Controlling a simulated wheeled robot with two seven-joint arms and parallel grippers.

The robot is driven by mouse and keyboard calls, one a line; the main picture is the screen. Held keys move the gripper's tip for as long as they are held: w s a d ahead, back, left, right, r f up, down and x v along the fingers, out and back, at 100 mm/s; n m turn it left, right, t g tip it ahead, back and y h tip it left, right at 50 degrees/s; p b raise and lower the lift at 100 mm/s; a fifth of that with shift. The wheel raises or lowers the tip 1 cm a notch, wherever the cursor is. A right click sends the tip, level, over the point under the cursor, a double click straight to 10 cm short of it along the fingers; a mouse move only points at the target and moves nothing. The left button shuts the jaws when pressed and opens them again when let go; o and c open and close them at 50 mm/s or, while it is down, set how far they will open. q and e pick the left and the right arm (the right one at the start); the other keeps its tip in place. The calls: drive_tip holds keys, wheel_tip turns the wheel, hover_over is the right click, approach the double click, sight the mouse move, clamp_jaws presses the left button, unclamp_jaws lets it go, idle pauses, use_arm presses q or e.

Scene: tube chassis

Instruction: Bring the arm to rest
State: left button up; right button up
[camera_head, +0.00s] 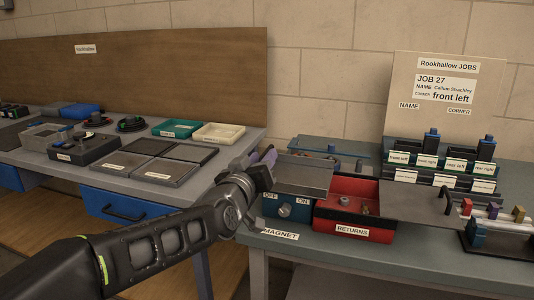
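My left arm (150,250) reaches in from the lower left. Its gripper (266,160) is over the gap between the two benches, at the left edge of the magnet box. The fingertips point away from me and look small and dark, with a purplish part beside them. I cannot tell whether they are open or shut, or whether they hold anything. My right gripper is not in view.
On the right bench stand the magnet box (285,211) with its OFF/ON knob, a red returns bin (352,218), labelled tube racks (440,168) and a job board (446,100). The left bench (226,150) holds trays and a black box (85,149).

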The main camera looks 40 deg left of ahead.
use_arm(q)
drive_tip(key=shift+v, duration=1.2)
